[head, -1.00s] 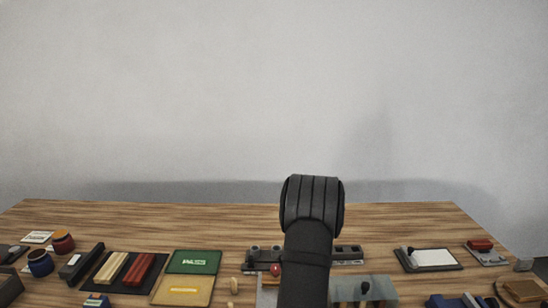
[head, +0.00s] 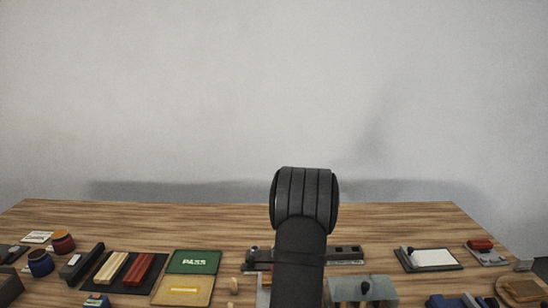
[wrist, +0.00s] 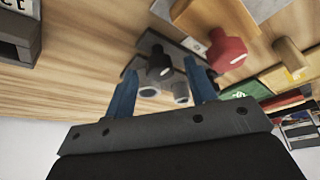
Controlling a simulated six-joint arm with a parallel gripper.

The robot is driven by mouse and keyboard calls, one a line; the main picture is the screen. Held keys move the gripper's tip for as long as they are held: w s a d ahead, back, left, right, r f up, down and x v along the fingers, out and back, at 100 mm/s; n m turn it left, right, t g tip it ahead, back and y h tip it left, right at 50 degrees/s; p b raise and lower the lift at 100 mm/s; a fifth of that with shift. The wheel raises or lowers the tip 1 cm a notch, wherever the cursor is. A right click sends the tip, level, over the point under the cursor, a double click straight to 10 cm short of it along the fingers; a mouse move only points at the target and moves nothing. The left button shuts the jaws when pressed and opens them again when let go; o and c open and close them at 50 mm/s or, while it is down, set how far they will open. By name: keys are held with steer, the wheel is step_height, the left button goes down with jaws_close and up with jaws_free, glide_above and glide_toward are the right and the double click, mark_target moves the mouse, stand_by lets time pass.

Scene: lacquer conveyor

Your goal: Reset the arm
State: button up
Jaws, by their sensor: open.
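My gripper (wrist: 160,78) shows in the wrist view as two blue fingers, spread apart with nothing clearly held between them. A dark fixture with a black knob (wrist: 159,66) and grey cylinders shows beyond the fingers; its distance from them is hard to judge. A red knob (wrist: 226,50) stands to the right of the right finger, apart from it. In the head view my arm rises in the middle of the table and the gripper is hidden behind it.
On the wooden table (head: 400,220) are a green PASS panel (head: 194,261), a yellow panel (head: 183,290), a black mat with bars (head: 152,257), jars at left, a grey block (head: 363,289) and a clipboard (head: 433,258). The table's back strip is clear.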

steer(key=m, duration=0.2)
steer(key=m+t+h, duration=0.1)
steer(key=m, duration=0.1)
steer(key=shift+s+a+m+h, duration=0.15)
steer(key=shift+a+m+h, duration=0.05)
steer(key=shift+m+h, duration=0.1)
steer(key=shift+a+m+t+h, duration=0.1)
steer(key=shift+m+t+h, duration=0.4)
steer(key=shift+m, duration=1.5)
steer(key=shift+m+h, duration=0.3)
